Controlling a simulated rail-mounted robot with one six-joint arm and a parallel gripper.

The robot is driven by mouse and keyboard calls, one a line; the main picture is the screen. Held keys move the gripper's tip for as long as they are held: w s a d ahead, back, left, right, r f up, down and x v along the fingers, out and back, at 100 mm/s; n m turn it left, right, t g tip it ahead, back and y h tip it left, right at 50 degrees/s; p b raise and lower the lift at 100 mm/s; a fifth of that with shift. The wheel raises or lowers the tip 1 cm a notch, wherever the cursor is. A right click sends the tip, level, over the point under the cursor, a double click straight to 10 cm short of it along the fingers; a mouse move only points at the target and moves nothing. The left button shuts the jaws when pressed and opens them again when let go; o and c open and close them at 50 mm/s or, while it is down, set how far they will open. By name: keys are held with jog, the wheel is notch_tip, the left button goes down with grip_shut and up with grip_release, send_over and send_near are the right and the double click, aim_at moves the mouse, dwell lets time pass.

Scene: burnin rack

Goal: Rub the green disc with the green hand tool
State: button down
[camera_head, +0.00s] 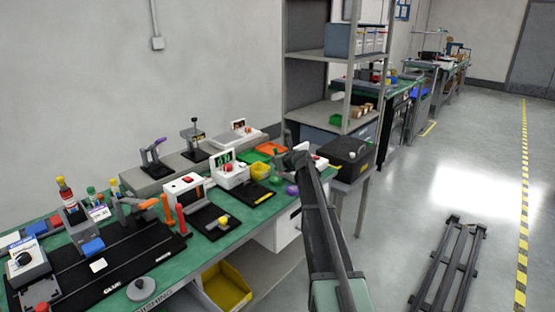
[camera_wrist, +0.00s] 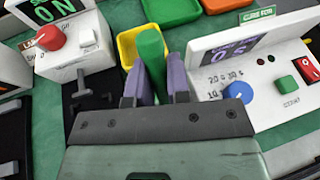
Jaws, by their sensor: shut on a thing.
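My gripper (camera_wrist: 153,85) is shut on the green hand tool (camera_wrist: 152,52), which stands up between its two purple fingers in the wrist view. The tool's lower part is hidden by the gripper. In the head view my gripper (camera_head: 291,158) is over the far right part of the green bench, and the tool is too small to make out surely. A small green round spot (camera_head: 276,180) lies on the bench just below it; I cannot tell whether this is the green disc. No green disc shows clearly in the wrist view.
A white box with a red knob (camera_wrist: 60,45) stands left of the fingers, and a white panel with a blue knob (camera_wrist: 238,93) stands close on the right. A yellow tray (camera_wrist: 127,44) is just behind the tool. A black case (camera_head: 346,155) stands at the bench's right end.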

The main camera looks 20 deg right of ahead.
jog(key=shift+r+p, duration=2.25)
jog(key=shift+r, duration=0.4)
jog(key=shift+f, duration=0.1)
